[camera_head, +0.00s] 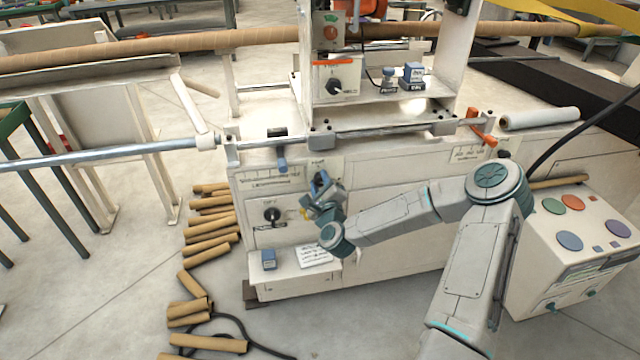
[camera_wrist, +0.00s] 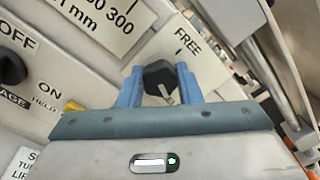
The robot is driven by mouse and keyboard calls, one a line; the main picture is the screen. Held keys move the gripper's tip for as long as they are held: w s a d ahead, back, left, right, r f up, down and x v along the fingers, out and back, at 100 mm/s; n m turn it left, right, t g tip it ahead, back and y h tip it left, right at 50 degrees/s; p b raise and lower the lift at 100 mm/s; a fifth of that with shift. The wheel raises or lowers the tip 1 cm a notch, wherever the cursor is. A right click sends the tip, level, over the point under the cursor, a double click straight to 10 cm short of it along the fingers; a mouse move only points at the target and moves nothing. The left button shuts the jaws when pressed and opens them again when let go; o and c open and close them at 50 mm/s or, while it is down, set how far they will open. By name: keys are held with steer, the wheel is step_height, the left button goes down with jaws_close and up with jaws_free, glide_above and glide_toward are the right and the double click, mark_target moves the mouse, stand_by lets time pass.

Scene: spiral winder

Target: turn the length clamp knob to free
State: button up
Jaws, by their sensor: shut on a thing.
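The length clamp knob (camera_wrist: 159,76) is black and sits between the two blue fingers of my gripper (camera_wrist: 158,88) in the wrist view. The fingers are shut on it from both sides. A small light mark shows on the knob's lower side in that view. The label FREE (camera_wrist: 187,43) is on the plate above and to the right of the knob. In the head view my gripper (camera_head: 318,190) is at the front panel of the winder (camera_head: 360,185), under a small label plate. There the gripper largely hides the knob.
Another black knob (camera_head: 271,214) with ON and OFF marks is left of my gripper. A blue handle (camera_head: 282,160) hangs above it, near the scale. An orange lever (camera_head: 482,133) is at the right. Cardboard tubes (camera_head: 208,235) lie on the floor at the left.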

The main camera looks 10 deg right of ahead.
steer(key=n+b, duration=0.1)
steer(key=n, duration=0.3)
steer(key=n+b, duration=0.1)
steer(key=n, duration=0.1)
steer(key=shift+a+f+b, duration=0.1)
steer(key=shift+f+b, duration=0.15)
steer(key=shift+b, duration=0.1)
steer(key=n+b, duration=0.4)
steer(key=n, duration=0.1)
steer(key=shift+f+n, duration=0.15)
steer(key=shift+n, duration=0.25)
steer(key=n+b, duration=0.6)
steer(key=shift+f+b, duration=0.2)
steer(key=shift+b, duration=0.15)
steer(key=n+b, duration=0.4)
steer(key=shift+r+n+b, duration=0.15)
steer(key=shift+n+b, duration=0.15)
steer(key=shift+b, duration=0.05)
steer(key=shift+d, duration=0.2)
steer(key=o, duration=1)
steer(key=shift+r, duration=0.1)
